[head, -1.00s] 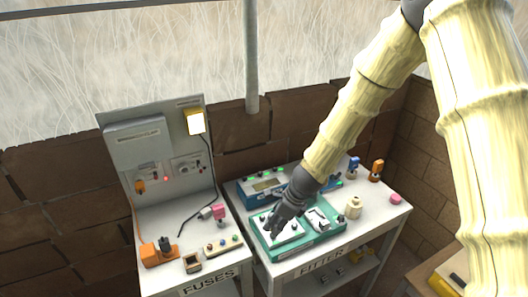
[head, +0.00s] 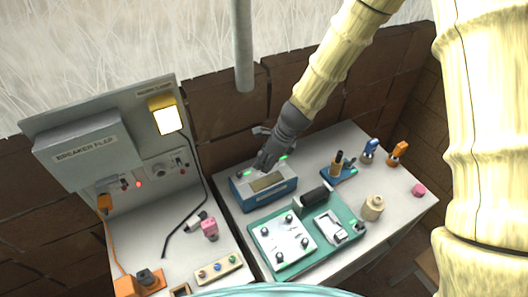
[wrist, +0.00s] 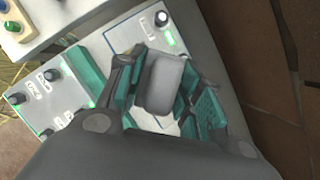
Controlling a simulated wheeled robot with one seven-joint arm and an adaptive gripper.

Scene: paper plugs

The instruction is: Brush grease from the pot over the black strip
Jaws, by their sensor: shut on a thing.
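My gripper (head: 268,160) is over the blue box (head: 262,199), which has a display and green lights on top. In the wrist view its fingers (wrist: 160,85) are shut on a grey rounded block (wrist: 165,82); I cannot tell whether this is a brush. The lower end of the held thing is hidden. A cream pot (head: 372,208) stands upright at the right of the table, well apart from my gripper. A dark block (head: 314,197) lies at the back edge of the teal tray (head: 268,270). I cannot tell which dark part is the black strip.
The teal tray holds a white plate (head: 282,243) with several black knobs and a white device (head: 329,228). A blue stand (head: 338,174), blue and orange pieces and a pink piece (head: 418,190) stand right. The breaker panel (head: 82,150) rises left.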

